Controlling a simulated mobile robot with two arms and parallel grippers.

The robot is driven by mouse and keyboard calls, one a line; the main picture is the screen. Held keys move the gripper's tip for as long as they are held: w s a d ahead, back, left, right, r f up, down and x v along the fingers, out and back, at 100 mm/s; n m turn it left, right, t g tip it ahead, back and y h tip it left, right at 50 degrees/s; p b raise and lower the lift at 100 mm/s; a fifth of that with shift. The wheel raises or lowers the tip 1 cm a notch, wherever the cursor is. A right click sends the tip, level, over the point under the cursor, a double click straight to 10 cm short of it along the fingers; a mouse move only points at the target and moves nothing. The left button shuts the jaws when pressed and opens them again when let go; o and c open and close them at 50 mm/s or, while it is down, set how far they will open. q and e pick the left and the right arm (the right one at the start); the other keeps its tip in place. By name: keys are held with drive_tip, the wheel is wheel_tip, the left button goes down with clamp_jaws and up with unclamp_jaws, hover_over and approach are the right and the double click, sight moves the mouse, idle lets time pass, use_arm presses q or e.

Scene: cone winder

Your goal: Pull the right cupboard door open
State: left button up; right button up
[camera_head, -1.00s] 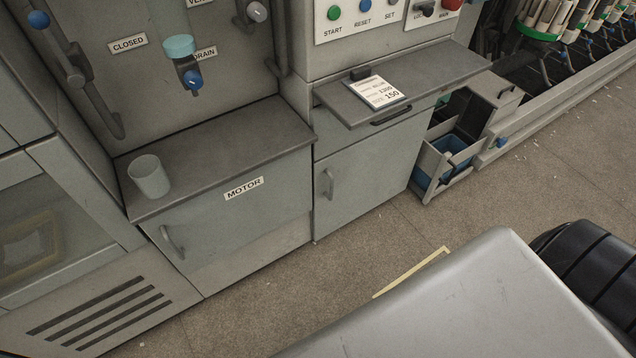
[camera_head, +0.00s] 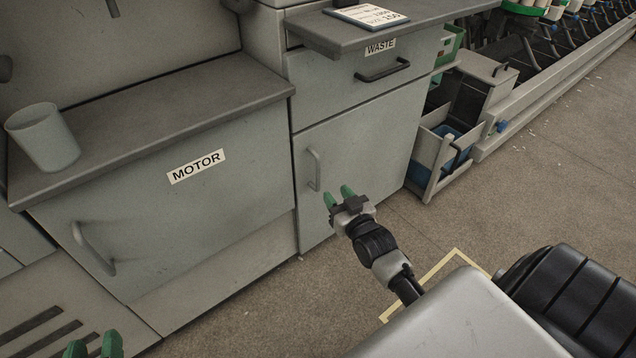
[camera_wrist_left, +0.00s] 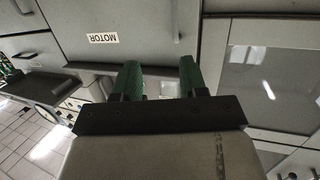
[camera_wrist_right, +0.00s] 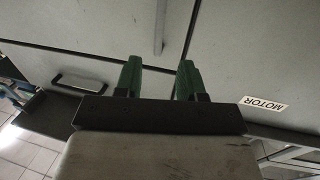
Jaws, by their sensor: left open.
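The right cupboard door (camera_head: 365,145) is a grey panel below the drawer marked WASTE, and it is closed. Its upright handle (camera_head: 314,170) is near the door's left edge. My right gripper (camera_head: 339,194) is open just in front of that door, a little right of and below the handle. In the right wrist view the handle (camera_wrist_right: 160,28) lies ahead of the gap between the open, empty fingers (camera_wrist_right: 158,78), apart from them. My left gripper (camera_head: 94,345) is open and empty at the lower left, before the closed MOTOR door (camera_head: 190,215); only its fingertips show in the head view.
The WASTE drawer (camera_head: 350,80) with a black handle and a jutting shelf (camera_head: 430,22) are above the right door. A cup (camera_head: 43,137) stands on the left counter (camera_head: 150,115). An open bin (camera_head: 440,150) stands right of the cupboard. The floor (camera_head: 250,320) in front is clear.

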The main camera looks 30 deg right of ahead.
sight(319, 170)
drive_tip(key=w, duration=0.2)
drive_tip(key=w+b, duration=0.1)
drive_tip(key=w, duration=0.1)
drive_tip(key=w+b, duration=0.1)
drive_tip(key=w, duration=0.1)
drive_tip(key=shift+w+d+r, duration=0.1)
drive_tip(key=shift+d+r, duration=0.1)
drive_tip(key=shift+d, duration=0.2)
drive_tip(key=w, duration=0.2)
drive_tip(key=w+b, duration=0.1)
drive_tip(key=shift+w+d, duration=0.2)
drive_tip(key=shift+w, duration=0.15)
drive_tip(key=shift+w+d, duration=0.1)
drive_tip(key=shift+w, duration=0.4)
use_arm(q)
wheel_tip(319, 170, up, 11)
drive_tip(key=s+d+t+h, duration=0.1)
drive_tip(key=s+t+h, duration=0.1)
drive_tip(key=t, duration=0.7)
drive_tip(key=shift+s+f+t+h, duration=0.2)
drive_tip(key=shift+t+h, duration=0.2)
drive_tip(key=shift+h, duration=0.2)
drive_tip(key=shift+d, duration=0.1)
use_arm(e)
clamp_jaws()
